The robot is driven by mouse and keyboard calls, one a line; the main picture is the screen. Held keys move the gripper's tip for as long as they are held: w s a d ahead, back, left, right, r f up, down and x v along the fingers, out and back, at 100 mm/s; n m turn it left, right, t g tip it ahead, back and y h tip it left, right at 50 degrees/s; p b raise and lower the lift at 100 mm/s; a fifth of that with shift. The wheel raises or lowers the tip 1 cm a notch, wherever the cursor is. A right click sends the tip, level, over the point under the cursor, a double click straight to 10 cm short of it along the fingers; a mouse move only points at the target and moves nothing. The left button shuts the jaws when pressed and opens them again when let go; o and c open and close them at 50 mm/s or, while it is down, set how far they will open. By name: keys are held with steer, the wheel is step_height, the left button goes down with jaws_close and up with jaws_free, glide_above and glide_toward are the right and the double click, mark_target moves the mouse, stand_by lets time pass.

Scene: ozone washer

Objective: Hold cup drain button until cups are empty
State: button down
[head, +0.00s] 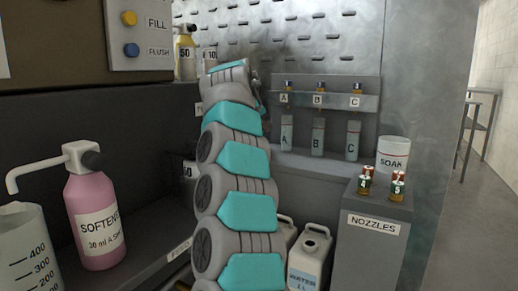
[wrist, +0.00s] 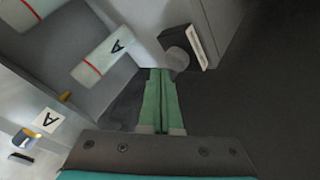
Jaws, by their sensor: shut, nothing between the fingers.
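My gripper (wrist: 161,74) is shut and empty in the wrist view, its two green fingers pressed together. Just beyond the fingertips is a grey round piece (wrist: 180,58), which may be the drain button; I cannot tell whether the tips touch it. Cup A (wrist: 104,52), pale with a red line, is left of the fingers. In the head view, cup A (head: 287,133), cup B (head: 318,137) and cup C (head: 353,141) stand in a row below labelled spouts. Their liquid levels are unclear. My arm hides the gripper's fingertips and any button there.
A FILL and FLUSH button panel (head: 140,34) is at upper left. A pink softener pump bottle (head: 95,218) and a measuring jug (head: 30,255) stand at left. A nozzle stand (head: 372,245), a SOAK tub (head: 393,153) and a white canister (head: 310,262) are at right.

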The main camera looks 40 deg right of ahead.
steer(key=shift+f, duration=0.4)
steer(key=shift+f+b, duration=0.55)
steer(key=shift+b, duration=0.2)
stand_by(0.4)
steer(key=shift+r, duration=0.1)
stand_by(2.3)
steer(key=shift+r+p, duration=0.95)
steer(key=shift+p, duration=0.05)
step_height(320, 180, up, 5)
steer(key=p, duration=0.5)
